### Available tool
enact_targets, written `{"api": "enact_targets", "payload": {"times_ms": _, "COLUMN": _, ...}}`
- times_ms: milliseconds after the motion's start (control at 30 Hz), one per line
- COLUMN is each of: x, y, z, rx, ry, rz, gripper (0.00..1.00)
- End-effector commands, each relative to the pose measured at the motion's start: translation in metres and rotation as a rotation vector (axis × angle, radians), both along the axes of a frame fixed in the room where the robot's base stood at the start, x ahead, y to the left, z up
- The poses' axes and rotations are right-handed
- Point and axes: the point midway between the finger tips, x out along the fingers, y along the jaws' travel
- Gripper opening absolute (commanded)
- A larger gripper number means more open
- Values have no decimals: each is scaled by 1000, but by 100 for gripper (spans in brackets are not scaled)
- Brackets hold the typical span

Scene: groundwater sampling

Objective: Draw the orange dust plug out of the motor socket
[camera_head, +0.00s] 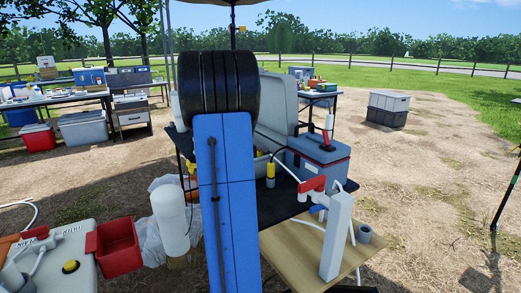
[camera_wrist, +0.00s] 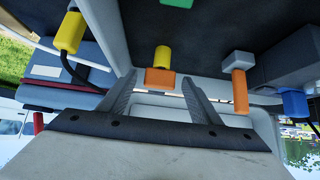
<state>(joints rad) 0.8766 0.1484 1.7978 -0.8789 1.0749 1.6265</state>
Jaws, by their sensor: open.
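In the wrist view my gripper (camera_wrist: 158,86) is open, its two dark fingers pointing up the picture. An orange block (camera_wrist: 160,77), seemingly the dust plug, shows between the fingertips. It adjoins a yellow piece (camera_wrist: 162,55), which may be the motor socket. I cannot tell whether the fingers touch the block. A second orange piece (camera_wrist: 240,97) on a grey T-shaped part (camera_wrist: 238,63) is to the right, outside the fingers. In the head view my blue arm hides the gripper, the plug and the socket.
A yellow connector (camera_wrist: 70,33) on a black cable is left of the fingers; a blue connector (camera_wrist: 294,103) is right. In the head view, a blue cooler (camera_head: 318,165) and a white post (camera_head: 336,235) are right of my arm. A red bin (camera_head: 118,247) stands left.

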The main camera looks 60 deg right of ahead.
Motion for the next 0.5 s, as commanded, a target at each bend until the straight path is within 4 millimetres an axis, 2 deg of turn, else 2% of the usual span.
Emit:
{"api": "enact_targets", "payload": {"times_ms": 33, "x": 0, "y": 0, "z": 0, "rx": 0, "ry": 0, "rz": 0, "gripper": 58}}
{"api": "enact_targets", "payload": {"times_ms": 200, "x": 0, "y": 0, "z": 0, "rx": 0, "ry": 0, "rz": 0, "gripper": 21}}
{"api": "enact_targets", "payload": {"times_ms": 500, "x": 0, "y": 0, "z": 3, "rx": 0, "ry": 0, "rz": 0, "gripper": 20}}
